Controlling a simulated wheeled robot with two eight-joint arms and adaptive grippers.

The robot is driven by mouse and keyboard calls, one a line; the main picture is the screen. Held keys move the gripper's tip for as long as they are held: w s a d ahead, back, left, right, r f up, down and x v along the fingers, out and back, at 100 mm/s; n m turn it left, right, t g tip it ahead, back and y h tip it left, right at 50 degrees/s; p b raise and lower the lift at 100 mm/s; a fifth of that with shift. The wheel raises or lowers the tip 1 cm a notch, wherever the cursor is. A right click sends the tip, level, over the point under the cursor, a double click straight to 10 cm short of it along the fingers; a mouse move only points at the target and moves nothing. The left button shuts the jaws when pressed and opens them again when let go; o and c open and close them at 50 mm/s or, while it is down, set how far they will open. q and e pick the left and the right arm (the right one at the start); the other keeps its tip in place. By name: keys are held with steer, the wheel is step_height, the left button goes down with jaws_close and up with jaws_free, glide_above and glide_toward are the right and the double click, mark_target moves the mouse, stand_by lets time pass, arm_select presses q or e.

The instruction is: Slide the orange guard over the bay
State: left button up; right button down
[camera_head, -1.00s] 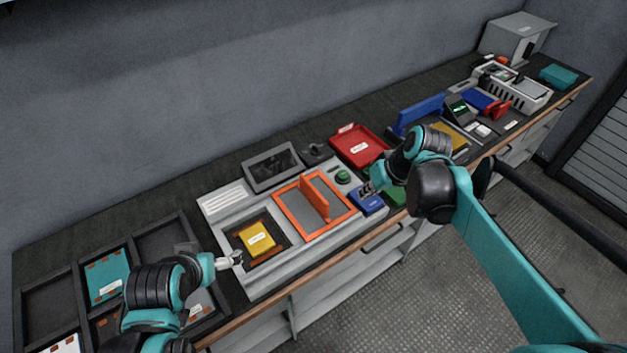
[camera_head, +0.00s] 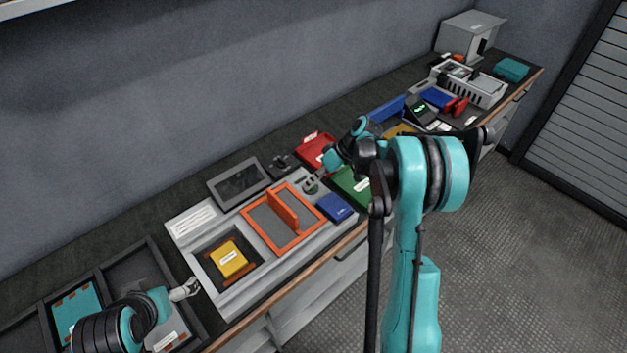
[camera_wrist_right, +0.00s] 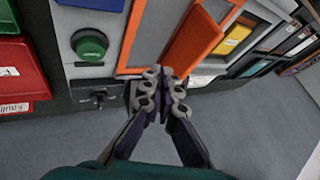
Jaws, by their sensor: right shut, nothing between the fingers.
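The orange guard (camera_head: 283,212) is a framed grey panel with an upright orange handle. It lies on the light grey fixture (camera_head: 187,222), right of the bay (camera_head: 208,246) and not over it. The bay is a dark recess with a yellow block (camera_head: 228,257) in it. In the right wrist view, the guard's handle (camera_wrist_right: 193,42) and the yellow block (camera_wrist_right: 236,38) show beyond the fingers. My right gripper (camera_wrist_right: 165,74) is shut and empty, near the guard but not clearly touching it. My left gripper (camera_head: 187,289) is left of the fixture; its finger opening is unclear.
A green button (camera_wrist_right: 90,45) sits beside the guard. A blue block (camera_head: 336,207) lies right of the guard. A dark-framed panel (camera_head: 239,180) and a red tray (camera_head: 318,150) stand behind. Dark trays (camera_head: 110,275) are at left. Free floor lies in front.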

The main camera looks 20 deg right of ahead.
steer(key=b, duration=0.1)
glide_above(296, 211)
steer(key=w+d, duration=0.1)
steer(key=d, duration=0.1)
step_height(296, 211, down, 4)
steer(key=shift+f, duration=0.15)
steer(key=shift+s+a, duration=0.2)
steer(key=shift+a, duration=0.35)
steer(key=shift+s+a, duration=0.2)
steer(key=shift+a, duration=0.3)
steer(key=shift+s+a+r+b, duration=0.2)
steer(key=shift+a+b, duration=0.1)
steer(key=shift+a, duration=0.2)
steer(key=shift+a, duration=0.1)
steer(key=s+a, duration=0.4)
steer(key=a, duration=0.6)
steer(key=s+a+b, duration=0.1)
steer(key=s+a, duration=0.2)
steer(key=a, duration=0.7)
steer(key=shift+s+a+b, duration=0.3)
steer(key=shift+s+a, duration=0.05)
steer(key=shift+a, duration=0.05)
